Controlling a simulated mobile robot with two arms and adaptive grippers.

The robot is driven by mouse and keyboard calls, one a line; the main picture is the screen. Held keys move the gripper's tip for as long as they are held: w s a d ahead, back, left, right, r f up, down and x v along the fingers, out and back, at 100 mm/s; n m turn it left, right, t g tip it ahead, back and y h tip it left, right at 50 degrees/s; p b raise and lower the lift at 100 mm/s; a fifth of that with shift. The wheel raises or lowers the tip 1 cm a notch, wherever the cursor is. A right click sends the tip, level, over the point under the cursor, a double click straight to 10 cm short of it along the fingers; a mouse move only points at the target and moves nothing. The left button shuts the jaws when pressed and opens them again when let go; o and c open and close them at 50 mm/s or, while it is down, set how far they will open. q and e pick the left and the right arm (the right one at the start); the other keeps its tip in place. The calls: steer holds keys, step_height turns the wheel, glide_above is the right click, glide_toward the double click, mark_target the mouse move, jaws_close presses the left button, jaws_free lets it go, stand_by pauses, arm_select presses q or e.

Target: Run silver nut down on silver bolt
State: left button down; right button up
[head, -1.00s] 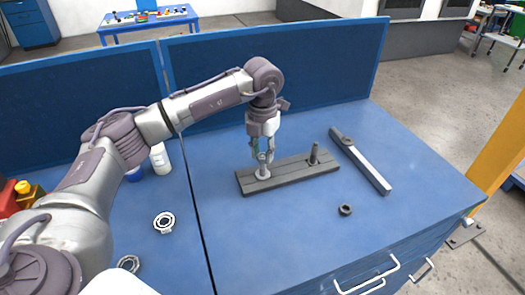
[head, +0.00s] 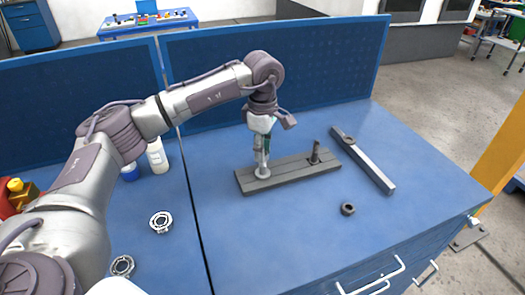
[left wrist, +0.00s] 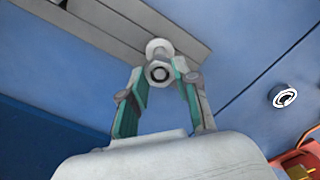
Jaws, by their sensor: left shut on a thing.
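The silver bolt (head: 262,173) stands upright on the left part of a dark grey bar-shaped base (head: 290,174); its round foot shows below my fingers. The silver nut (left wrist: 159,71) is around the bolt's end in the left wrist view, between the fingertips. My left gripper (head: 262,160) points down over the bolt and is shut on the nut; its green-padded fingers show in the left wrist view (left wrist: 160,78). In the head view the fingers hide the nut and the bolt's upper part. My right gripper is not in view.
A dark bolt (head: 315,152) stands on the base's right part. A dark nut (head: 347,208) lies in front of it. A long grey bar-like tool (head: 363,161) lies to the right. Ring-shaped parts (head: 161,222) and a white bottle (head: 157,156) are at the left.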

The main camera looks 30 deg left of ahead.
arm_select(q)
steer(key=m, duration=0.7)
steer(key=shift+m+b, duration=0.35)
steer(key=shift+m, duration=0.05)
steer(key=c, duration=1.1)
jaws_free()
